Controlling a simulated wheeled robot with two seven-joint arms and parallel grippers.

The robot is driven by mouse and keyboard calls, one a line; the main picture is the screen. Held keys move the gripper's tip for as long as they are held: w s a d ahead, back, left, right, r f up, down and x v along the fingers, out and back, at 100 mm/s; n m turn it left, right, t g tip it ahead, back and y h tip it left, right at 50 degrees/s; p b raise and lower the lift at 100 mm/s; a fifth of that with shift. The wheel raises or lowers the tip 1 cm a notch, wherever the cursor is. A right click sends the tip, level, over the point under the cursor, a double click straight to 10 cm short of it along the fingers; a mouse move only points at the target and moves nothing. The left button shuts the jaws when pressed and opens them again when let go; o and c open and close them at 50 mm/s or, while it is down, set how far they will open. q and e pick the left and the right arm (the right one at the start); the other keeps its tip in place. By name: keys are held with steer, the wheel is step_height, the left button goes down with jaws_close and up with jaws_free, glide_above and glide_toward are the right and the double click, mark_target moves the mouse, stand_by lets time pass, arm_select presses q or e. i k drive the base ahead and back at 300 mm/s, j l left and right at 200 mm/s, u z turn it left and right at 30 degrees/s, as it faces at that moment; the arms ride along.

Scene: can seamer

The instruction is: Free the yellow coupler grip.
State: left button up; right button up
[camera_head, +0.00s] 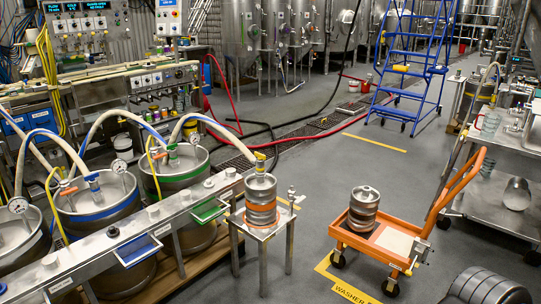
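A yellow coupler grip (260,157) sits on top of a small steel keg (261,203) with an orange band, near the picture's middle. The keg stands upright on a small metal stand (264,228). A pale hose (225,130) arcs from the left and comes down at the coupler. The coupler is too small to tell how it is locked. Neither of my grippers shows in the head view.
Large kegs with hoses, including one with a green band (183,186), stand behind a steel rail (120,238) on the left. An orange cart (349,235) carries another small keg (363,205). A steel table (495,203) stands right. Grey floor lies open between stand and cart.

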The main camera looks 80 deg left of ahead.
mark_target(259, 157)
steer(key=u, duration=2.85)
steer(key=i+l+u, duration=0.2)
steer(key=i+l, duration=0.5)
steer(key=i, duration=0.35)
steer(key=i+l+u, duration=0.2)
steer(key=i+l, duration=0.7)
steer(key=i, duration=0.15)
